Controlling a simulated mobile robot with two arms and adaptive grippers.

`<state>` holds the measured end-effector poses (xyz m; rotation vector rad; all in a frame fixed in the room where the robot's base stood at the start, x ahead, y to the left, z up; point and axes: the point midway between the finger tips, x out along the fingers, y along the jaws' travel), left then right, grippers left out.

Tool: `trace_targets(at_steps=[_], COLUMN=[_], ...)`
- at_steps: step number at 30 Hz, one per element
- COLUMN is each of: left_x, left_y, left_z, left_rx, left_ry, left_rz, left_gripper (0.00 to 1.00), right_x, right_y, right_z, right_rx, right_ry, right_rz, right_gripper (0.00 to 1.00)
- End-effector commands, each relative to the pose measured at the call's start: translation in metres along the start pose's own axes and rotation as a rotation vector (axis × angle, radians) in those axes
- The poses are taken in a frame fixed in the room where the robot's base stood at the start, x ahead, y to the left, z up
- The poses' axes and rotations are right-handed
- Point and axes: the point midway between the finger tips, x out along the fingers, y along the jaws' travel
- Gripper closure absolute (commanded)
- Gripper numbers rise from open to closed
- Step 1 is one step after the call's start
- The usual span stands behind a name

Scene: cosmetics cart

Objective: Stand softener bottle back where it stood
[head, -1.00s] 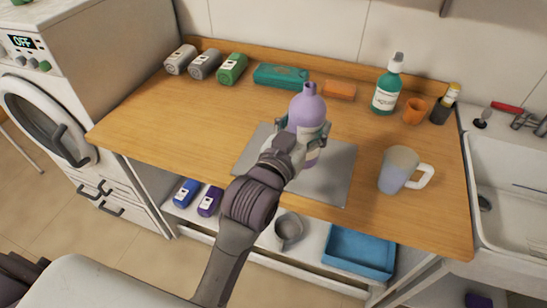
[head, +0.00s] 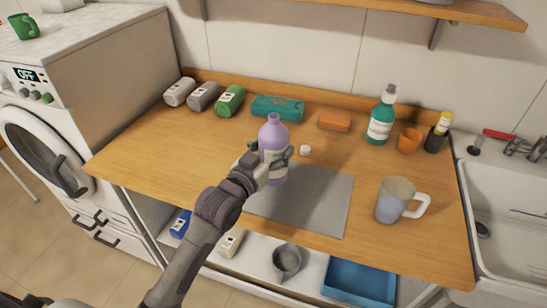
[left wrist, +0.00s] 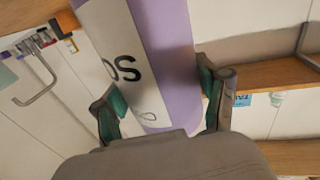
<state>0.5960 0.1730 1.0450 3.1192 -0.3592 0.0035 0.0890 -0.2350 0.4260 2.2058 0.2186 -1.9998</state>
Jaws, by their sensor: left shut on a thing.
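The purple softener bottle (head: 273,136) with a white label is upright or nearly so, over the back left of the grey mat (head: 325,205). Its neck looks uncapped. My left gripper (head: 270,157) is shut around the bottle's body. In the left wrist view, the bottle (left wrist: 178,60) fills the space between the green-padded fingers (left wrist: 160,105). I cannot tell whether its base touches anything. A small white cap (head: 305,150) lies on the wooden counter behind the mat. My right gripper is not in view.
The counter's left part (head: 165,150) is clear.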

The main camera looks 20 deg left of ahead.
Motion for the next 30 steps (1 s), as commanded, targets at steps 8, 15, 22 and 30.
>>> trace_targets(at_steps=[8,15,22,30], left_x=[-0.001,-0.001,-0.001,-0.001], left_y=[0.001,0.001,0.001,0.001], left_z=[0.033,0.034,0.038,0.038], left_rx=[0.001,0.001,0.0,0.001], left_ry=[0.0,0.001,-0.003,-0.003], left_rz=[0.001,0.001,0.001,0.0], left_gripper=[0.87,0.87,0.09,0.03], right_x=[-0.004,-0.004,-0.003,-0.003], right_y=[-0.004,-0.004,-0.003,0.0], right_z=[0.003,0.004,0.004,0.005], right_rx=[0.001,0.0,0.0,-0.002], right_ry=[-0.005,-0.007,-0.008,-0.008], right_rz=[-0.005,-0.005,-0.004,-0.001], right_gripper=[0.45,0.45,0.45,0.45])
